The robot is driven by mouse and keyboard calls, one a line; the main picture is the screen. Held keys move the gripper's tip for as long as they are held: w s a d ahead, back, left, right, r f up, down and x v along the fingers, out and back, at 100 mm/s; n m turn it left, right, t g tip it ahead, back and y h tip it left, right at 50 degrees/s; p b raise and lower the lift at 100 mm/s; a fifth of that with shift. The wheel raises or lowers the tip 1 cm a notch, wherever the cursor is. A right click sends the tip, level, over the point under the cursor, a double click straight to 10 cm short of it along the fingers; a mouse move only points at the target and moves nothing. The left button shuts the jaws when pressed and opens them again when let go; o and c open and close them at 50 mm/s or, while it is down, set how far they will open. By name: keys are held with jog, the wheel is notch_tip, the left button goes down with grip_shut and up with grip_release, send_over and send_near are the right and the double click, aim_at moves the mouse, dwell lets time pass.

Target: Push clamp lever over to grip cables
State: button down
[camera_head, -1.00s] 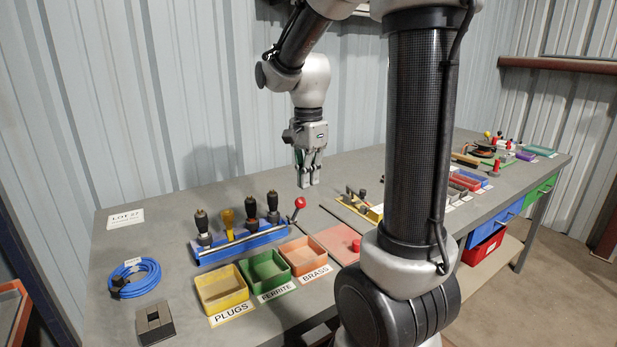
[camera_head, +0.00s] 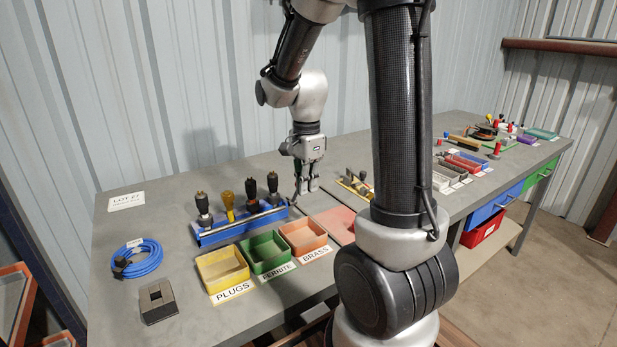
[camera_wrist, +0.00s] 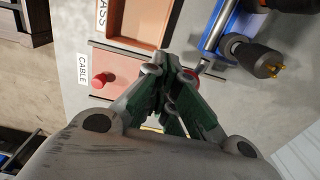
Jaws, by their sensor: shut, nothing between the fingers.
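The blue clamp (camera_head: 240,229) stands on the bench with several cable plugs (camera_head: 228,207) upright in a row behind its bar. In the wrist view the blue clamp (camera_wrist: 221,27) shows at the top right, with one dark plug (camera_wrist: 258,58) beside it. The clamp lever (camera_wrist: 206,65) runs from the clamp's end to a red knob (camera_wrist: 192,74), partly hidden by my fingers. My gripper (camera_head: 307,190) is shut and empty, low at the clamp's right end. It hides the knob in the head view. I cannot tell whether finger and knob touch.
Yellow, green and orange trays (camera_head: 222,270) labelled PLUGS, FERRITE and BRASS stand in front of the clamp. A flat tray labelled CABLE (camera_wrist: 122,70) has a red knob. A blue cable coil (camera_head: 138,258) and a dark block (camera_head: 157,301) lie at left.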

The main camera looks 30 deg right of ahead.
jog(key=w, duration=1)
jog(key=shift+r, duration=0.1)
dwell(0.3)
notch_tip(320, 180, up, 6)
jog(key=s, duration=0.1)
dwell(0.8)
jog(key=shift+s, duration=0.1)
